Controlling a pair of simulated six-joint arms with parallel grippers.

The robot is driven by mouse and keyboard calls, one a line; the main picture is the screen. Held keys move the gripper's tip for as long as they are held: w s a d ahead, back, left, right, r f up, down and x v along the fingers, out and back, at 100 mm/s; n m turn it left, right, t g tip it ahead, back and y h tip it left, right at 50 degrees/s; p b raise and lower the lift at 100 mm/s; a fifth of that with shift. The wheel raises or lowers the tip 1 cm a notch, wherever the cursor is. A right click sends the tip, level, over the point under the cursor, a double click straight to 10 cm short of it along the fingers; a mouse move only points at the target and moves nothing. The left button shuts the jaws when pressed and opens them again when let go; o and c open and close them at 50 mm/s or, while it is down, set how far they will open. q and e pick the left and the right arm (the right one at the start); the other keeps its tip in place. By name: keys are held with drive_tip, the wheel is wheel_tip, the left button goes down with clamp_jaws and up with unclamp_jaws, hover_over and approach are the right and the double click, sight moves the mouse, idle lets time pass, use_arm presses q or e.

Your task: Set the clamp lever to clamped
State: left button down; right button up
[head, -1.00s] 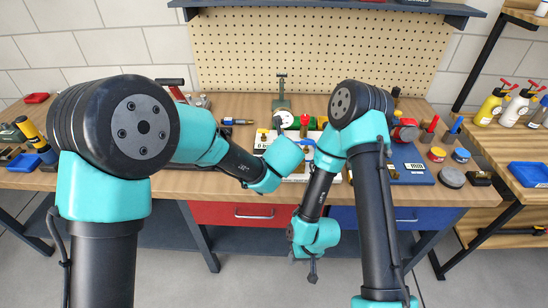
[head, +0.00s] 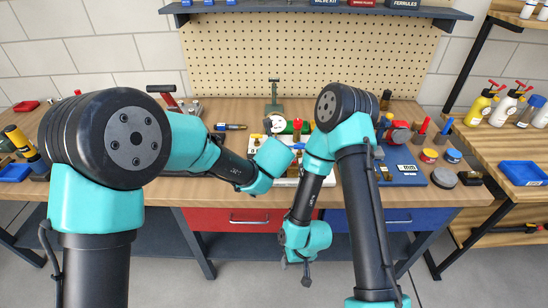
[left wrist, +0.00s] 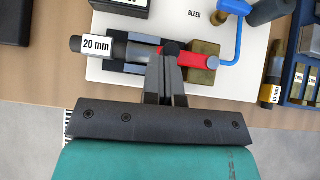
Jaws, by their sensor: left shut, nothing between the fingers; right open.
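In the head view my left wrist hides these fingers and most of the clamp. My right gripper (head: 306,278) is open and hangs empty in front of the bench, pointing down.
A blue bent handle (left wrist: 237,35) stands right of the clamp on the white panel (left wrist: 140,22). A blue tray (left wrist: 300,80) with brass parts is at the far right.

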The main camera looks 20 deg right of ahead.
use_arm(q)
drive_tip(key=shift+s+a, duration=0.25)
drive_tip(key=shift+s, duration=0.2)
drive_tip(key=a+f+v, duration=0.1)
drive_tip(key=a+v, duration=0.1)
drive_tip(key=v, duration=1)
drive_tip(key=shift+s+a+f, duration=0.15)
drive_tip(key=shift+a, duration=0.05)
drive_tip(key=a+f+n+g+y, duration=0.1)
drive_tip(key=a+f+n+g, duration=0.7)
drive_tip(key=a+f+n, duration=1.15)
drive_tip(key=s+a+f+n, duration=0.6)
drive_tip(key=a+f+n, duration=0.2)
drive_tip(key=a+n, duration=0.3)
drive_tip(key=s+a+f+n+h, duration=0.1)
drive_tip(key=s+a+f+n, duration=0.6)
drive_tip(key=a+n, duration=0.4)
drive_tip(key=shift+f+n, duration=0.45)
drive_tip(key=shift+f, duration=0.2)
